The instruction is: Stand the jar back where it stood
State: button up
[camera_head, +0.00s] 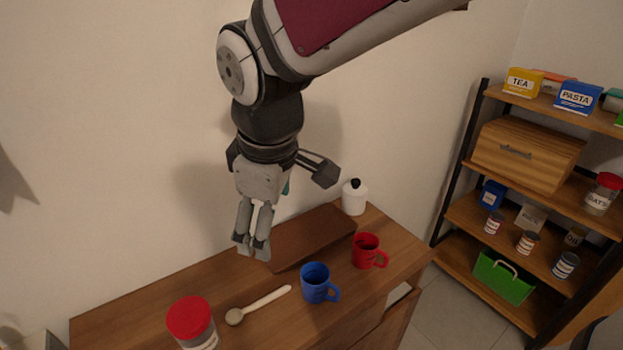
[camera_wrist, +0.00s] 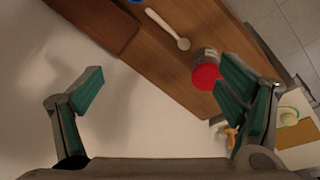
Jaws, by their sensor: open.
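A jar with a red lid (camera_head: 190,317) and a pale label stands upright on the wooden cabinet top, at its front left, partly cut off by the lower picture edge. In the wrist view the same red-lidded jar (camera_wrist: 207,76) shows beside the right finger, its label side toward the spoon. My gripper (camera_head: 252,250) hangs pointing down in front of the wall, above the back of the cabinet top and up and right of the jar. In the wrist view my gripper (camera_wrist: 160,95) is open, its green-padded fingers wide apart with nothing between them. It is apart from the jar.
A wooden spoon (camera_head: 258,305), a blue mug (camera_head: 317,284), a red mug (camera_head: 367,252), a brown board (camera_head: 313,238) and a white container with a black knob (camera_head: 354,197) share the cabinet top (camera_head: 235,275). A stocked shelf (camera_head: 555,205) stands at the right.

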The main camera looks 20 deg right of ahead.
jog(key=s+d+r+m+t, duration=0.2)
jog(key=s+d+r+m, duration=0.2)
jog(key=s+d+m, duration=0.6)
jog(key=shift+s+d+r+m+t, duration=0.35)
jog(key=shift+s+r+m+t, duration=0.05)
jog(key=shift+s, duration=0.15)
dwell(0.4)
